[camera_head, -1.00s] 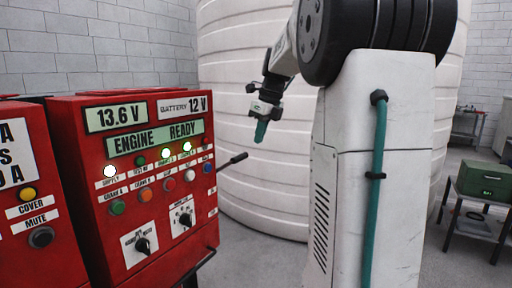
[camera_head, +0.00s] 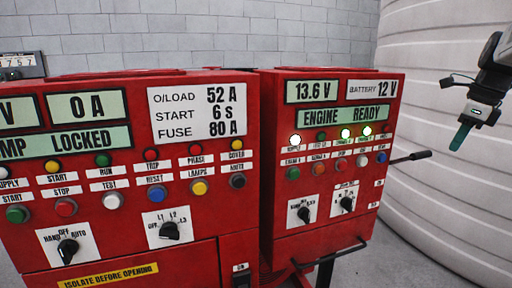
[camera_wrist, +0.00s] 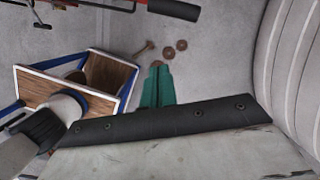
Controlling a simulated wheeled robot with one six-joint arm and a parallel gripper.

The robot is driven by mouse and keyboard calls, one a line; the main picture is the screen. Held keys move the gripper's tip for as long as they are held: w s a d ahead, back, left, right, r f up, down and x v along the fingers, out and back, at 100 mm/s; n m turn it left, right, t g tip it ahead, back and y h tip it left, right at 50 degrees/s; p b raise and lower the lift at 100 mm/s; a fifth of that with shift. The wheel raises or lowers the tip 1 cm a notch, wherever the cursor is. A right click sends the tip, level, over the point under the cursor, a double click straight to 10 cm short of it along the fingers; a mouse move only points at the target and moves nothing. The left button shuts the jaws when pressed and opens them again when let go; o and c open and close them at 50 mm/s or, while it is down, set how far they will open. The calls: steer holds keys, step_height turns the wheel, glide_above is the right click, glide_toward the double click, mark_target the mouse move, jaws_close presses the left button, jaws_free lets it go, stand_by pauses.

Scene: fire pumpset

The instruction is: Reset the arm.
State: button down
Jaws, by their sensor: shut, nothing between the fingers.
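My gripper (camera_head: 460,136) hangs at the right edge of the head view, its green fingers pointing down in front of the white ribbed tank. The fingers are shut and empty. In the wrist view the green fingers (camera_wrist: 158,86) lie close together above the grey floor. Only the end of my arm shows in the head view; the rest is cut off by the frame's right edge. My gripper touches nothing that I can see.
Two red control panels, a near one (camera_head: 190,215) and a farther one (camera_head: 340,148), stand left of my gripper. A black lever (camera_head: 411,157) sticks out toward it. The white tank (camera_head: 435,60) is behind.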

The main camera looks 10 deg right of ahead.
steer(key=s+a+f+n, duration=0.4)
steer(key=s+a+n, duration=0.3)
steer(key=a+n, duration=0.2)
steer(key=s+a+f+n+g, duration=0.1)
steer(key=s+a+f+n, duration=0.3)
steer(key=s+a+n, duration=0.4)
steer(key=s+a+f+n, duration=0.4)
steer(key=s+a+n, duration=0.3)
steer(key=a+n, duration=0.4)
steer(key=shift+s+a+f+n+h, duration=0.15)
steer(key=shift+a+f+n+h, duration=0.2)
steer(key=shift+a, duration=1.1)
